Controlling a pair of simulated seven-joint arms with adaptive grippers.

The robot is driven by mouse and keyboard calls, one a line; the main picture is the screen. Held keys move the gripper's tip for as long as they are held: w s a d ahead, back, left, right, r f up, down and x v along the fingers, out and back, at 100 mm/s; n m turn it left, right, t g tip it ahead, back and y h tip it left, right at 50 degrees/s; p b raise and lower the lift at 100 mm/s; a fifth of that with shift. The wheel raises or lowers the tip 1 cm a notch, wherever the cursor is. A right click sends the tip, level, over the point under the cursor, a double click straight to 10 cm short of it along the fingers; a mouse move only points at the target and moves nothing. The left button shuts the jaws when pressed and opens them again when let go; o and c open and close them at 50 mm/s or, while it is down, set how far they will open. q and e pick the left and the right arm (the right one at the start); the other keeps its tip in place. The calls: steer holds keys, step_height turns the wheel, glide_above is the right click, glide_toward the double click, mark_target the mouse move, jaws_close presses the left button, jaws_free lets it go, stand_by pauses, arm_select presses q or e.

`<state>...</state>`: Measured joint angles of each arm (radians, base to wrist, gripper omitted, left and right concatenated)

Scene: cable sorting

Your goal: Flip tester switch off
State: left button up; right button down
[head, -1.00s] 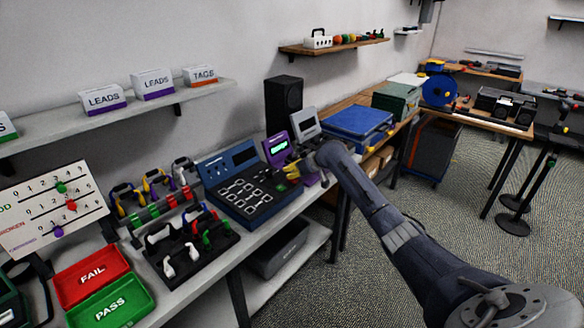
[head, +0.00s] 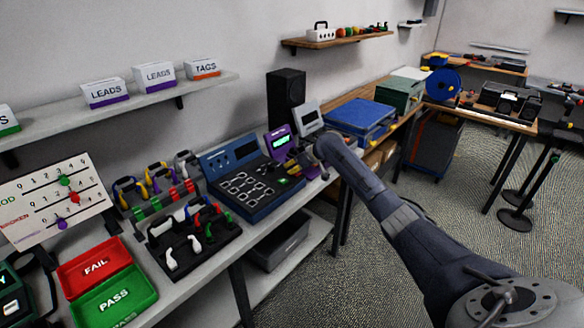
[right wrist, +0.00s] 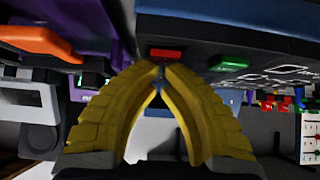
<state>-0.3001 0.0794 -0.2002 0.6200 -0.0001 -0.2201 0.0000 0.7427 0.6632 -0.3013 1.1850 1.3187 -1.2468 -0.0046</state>
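The tester (head: 262,201) is a dark blue box with a raised screen panel and rows of pale sockets, on the workbench. A green lit spot (head: 283,181) shows near its right end. In the right wrist view, a red switch (right wrist: 165,53) and a green button (right wrist: 229,63) sit on the tester's dark face. My right gripper (right wrist: 160,68) has yellow fingers with the tips together, empty, just below the red switch; I cannot tell whether they touch it. In the head view the right gripper (head: 290,164) is partly hidden beside the tester's right end. My left gripper is out of view.
A purple meter (head: 279,141) with a green display and a grey device (head: 308,118) stand behind my right gripper. A black lead rack (head: 190,243), a red FAIL tray (head: 94,266) and a green PASS tray (head: 113,299) lie to the left.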

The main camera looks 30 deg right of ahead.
steer(key=shift+s+d+r, duration=0.1)
steer(key=shift+s, duration=0.15)
steer(key=shift+s+d+r, duration=0.1)
steer(key=shift+s+d, duration=0.05)
steer(key=shift+s, duration=0.35)
steer(key=shift+r, duration=0.1)
steer(key=r, duration=0.4)
steer(key=shift+w, duration=0.25)
steer(key=r+v, duration=0.1)
steer(key=v, duration=0.8)
steer(key=shift+r, duration=0.2)
steer(key=shift+w, duration=0.15)
